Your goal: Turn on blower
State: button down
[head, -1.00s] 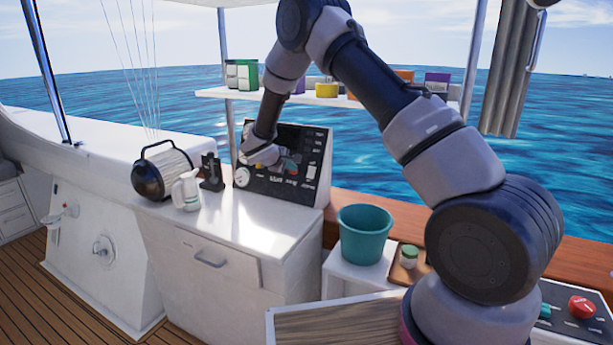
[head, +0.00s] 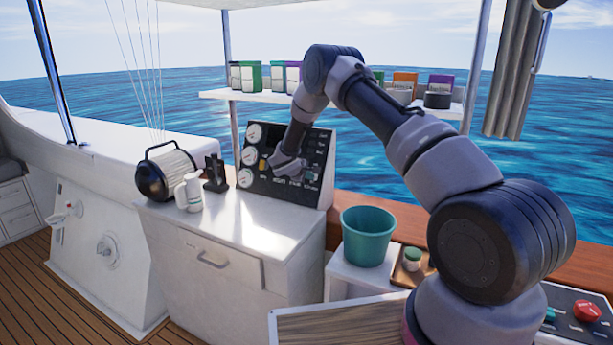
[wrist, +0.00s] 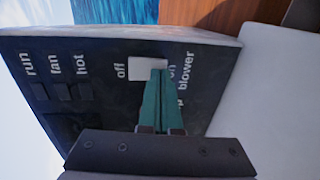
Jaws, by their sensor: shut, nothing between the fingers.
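The black control panel (head: 322,150) stands on the white counter at the back. In the wrist view the panel (wrist: 110,100) shows sideways, with a "blower" label and a white rocker switch (wrist: 147,62) between "off" and "on". My gripper (wrist: 158,73) is shut and empty; its teal fingertips overlap the switch's edge on the "on" side. I cannot tell whether they touch it or whether the switch is tipped. In the head view my gripper (head: 311,175) is at the panel's lower right and hides the switch.
Small dark indicators labelled run, fan and hot (wrist: 60,90) sit on the panel. White gauges (head: 249,155) line its left side. A black-and-white cylindrical filter (head: 166,172) and a white bottle (head: 193,191) stand left on the counter. A teal bucket (head: 366,237) stands to the right.

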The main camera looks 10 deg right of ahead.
jog(key=shift+w+d+f, duration=0.1)
jog(key=shift+f, duration=0.05)
jog(key=shift+w+d+f, duration=0.1)
dwell(0.4)
jog(key=shift+r, duration=0.85)
